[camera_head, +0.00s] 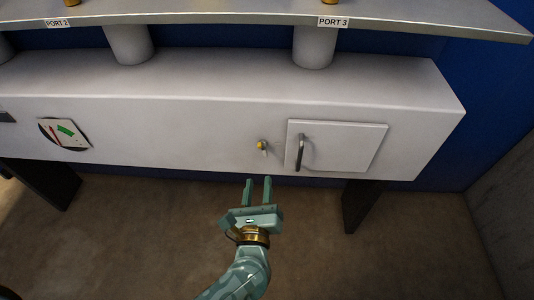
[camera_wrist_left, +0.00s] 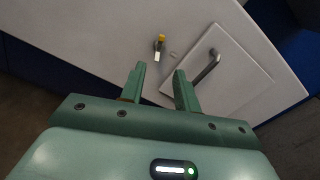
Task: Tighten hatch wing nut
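The hatch (camera_head: 337,148) is a pale square door with a dark bar handle (camera_head: 300,152) on the front of a white box. A small wing nut with a yellow top (camera_head: 262,146) sits just left of the hatch. In the left wrist view, the wing nut (camera_wrist_left: 160,43) is beyond the fingertips and the hatch (camera_wrist_left: 226,72) lies to the right. My left gripper (camera_head: 258,181) is open and empty, below and in front of the wing nut, with a gap between them. My right gripper is not in view.
The long white box (camera_head: 200,120) stands on dark legs (camera_head: 362,205). A round gauge with red and green marks (camera_head: 64,133) is at its left. A shelf labelled PORT 2 and PORT 3 (camera_head: 333,22) runs above on grey columns. Open floor (camera_head: 130,230) lies below.

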